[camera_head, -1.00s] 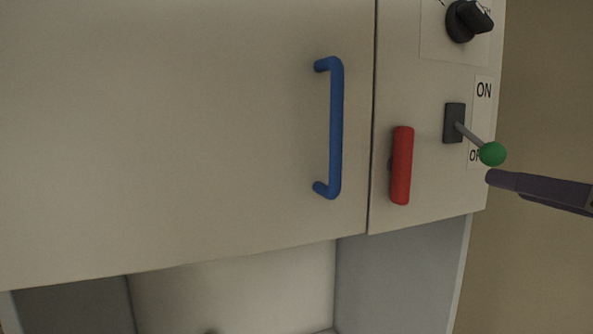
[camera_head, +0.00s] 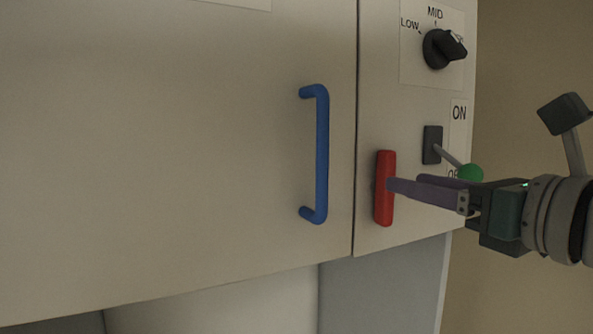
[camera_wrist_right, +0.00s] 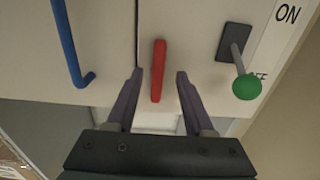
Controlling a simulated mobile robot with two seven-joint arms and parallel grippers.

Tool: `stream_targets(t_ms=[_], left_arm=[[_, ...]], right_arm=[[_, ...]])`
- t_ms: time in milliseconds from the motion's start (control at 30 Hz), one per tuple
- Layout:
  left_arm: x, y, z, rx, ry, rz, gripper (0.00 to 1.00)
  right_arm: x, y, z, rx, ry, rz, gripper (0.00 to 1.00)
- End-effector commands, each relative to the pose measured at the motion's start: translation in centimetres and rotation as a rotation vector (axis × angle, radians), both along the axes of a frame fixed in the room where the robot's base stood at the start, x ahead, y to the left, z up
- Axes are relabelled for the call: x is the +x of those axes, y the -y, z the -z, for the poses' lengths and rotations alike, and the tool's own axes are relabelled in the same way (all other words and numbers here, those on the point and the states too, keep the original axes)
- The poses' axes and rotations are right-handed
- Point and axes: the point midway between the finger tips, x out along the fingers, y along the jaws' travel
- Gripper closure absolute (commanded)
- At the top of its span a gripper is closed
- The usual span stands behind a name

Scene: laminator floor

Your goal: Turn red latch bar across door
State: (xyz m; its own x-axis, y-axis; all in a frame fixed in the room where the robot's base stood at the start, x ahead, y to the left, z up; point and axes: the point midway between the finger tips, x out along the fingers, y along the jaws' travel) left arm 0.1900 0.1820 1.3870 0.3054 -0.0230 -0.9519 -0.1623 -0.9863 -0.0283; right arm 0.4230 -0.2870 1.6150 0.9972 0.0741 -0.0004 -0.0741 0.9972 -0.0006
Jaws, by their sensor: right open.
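The red latch bar (camera_head: 384,189) stands upright on the panel just right of the door seam. The door (camera_head: 180,150) is closed and carries a blue handle (camera_head: 321,155). My right gripper (camera_head: 405,184) comes in from the right, and its fingers overlap the bar in the head view. In the right wrist view the bar (camera_wrist_right: 158,70) lies between the two open fingers (camera_wrist_right: 158,85), with a gap on each side. My left gripper is not in view.
A toggle lever with a green ball (camera_head: 470,174) sits close beside my right gripper, pointing down toward OFF. A black rotary knob (camera_head: 443,48) is above it.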

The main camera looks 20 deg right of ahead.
Motion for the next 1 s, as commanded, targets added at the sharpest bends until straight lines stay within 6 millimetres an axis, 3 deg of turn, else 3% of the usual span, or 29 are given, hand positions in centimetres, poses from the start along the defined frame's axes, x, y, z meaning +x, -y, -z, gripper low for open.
stream_targets(t_ms=[300,700,1000], left_arm=[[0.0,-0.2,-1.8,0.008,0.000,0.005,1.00],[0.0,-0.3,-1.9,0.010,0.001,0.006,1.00],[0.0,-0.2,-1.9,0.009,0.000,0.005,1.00]], right_arm=[[2.9,-0.3,-0.3,0.001,0.002,0.000,0.47],[3.4,-0.4,0.0,0.000,0.000,-0.004,0.47],[3.4,-0.4,0.0,0.000,0.000,-0.004,0.80]])
